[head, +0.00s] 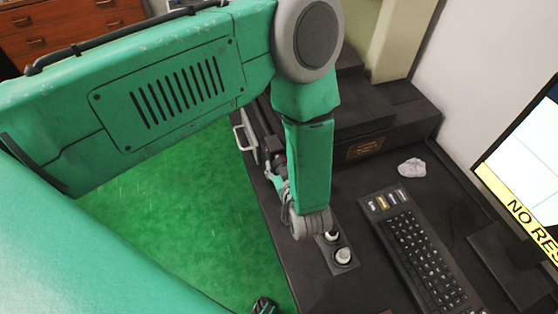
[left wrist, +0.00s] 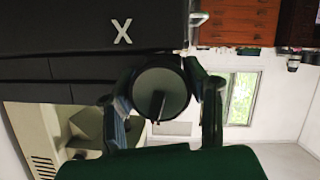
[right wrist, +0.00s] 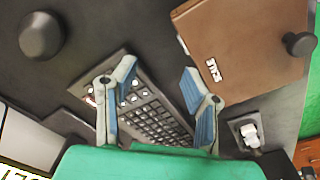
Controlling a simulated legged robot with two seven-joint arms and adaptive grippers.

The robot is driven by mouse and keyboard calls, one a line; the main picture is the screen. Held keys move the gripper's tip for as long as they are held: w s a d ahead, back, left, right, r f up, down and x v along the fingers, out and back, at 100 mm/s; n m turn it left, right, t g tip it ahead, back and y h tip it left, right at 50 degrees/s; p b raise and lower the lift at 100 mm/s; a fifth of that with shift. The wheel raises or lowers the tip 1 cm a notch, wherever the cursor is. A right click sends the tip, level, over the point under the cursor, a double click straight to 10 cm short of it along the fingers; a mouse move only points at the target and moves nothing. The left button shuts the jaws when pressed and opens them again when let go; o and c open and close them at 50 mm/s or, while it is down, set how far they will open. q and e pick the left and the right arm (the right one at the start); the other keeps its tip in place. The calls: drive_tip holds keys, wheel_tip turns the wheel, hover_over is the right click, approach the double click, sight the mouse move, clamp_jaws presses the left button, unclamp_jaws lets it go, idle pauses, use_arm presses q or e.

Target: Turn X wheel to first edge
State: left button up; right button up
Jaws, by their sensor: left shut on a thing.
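The X wheel (left wrist: 170,82) is a dark round knob with a small bar on its face, in the middle of the left wrist view. A white letter X (left wrist: 122,31) is on the dark panel beside it. My left gripper (left wrist: 163,92) is shut on the wheel, one finger at each side of its rim. In the head view my green arm hides the wheel and most of this gripper. My right gripper (right wrist: 161,92) is open and empty, with the keyboard behind its fingers in the right wrist view.
The dark desk holds a keyboard (head: 418,245), a small panel with two light round knobs (head: 341,255) and a crumpled pale piece (head: 411,168). A monitor (head: 528,165) stands at right. The right wrist view shows a brown book-like object (right wrist: 245,60) and a dark knob (right wrist: 41,37).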

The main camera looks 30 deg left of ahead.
use_arm(q)
drive_tip(key=shift+s+d+f, duration=0.1)
drive_tip(key=shift+d, duration=0.35)
drive_tip(key=o, duration=1.2)
drive_tip(key=shift+d+r, duration=0.25)
drive_tip(key=shift+d, duration=0.15)
drive_tip(key=v, duration=1.2)
drive_tip(key=shift+d, duration=0.15)
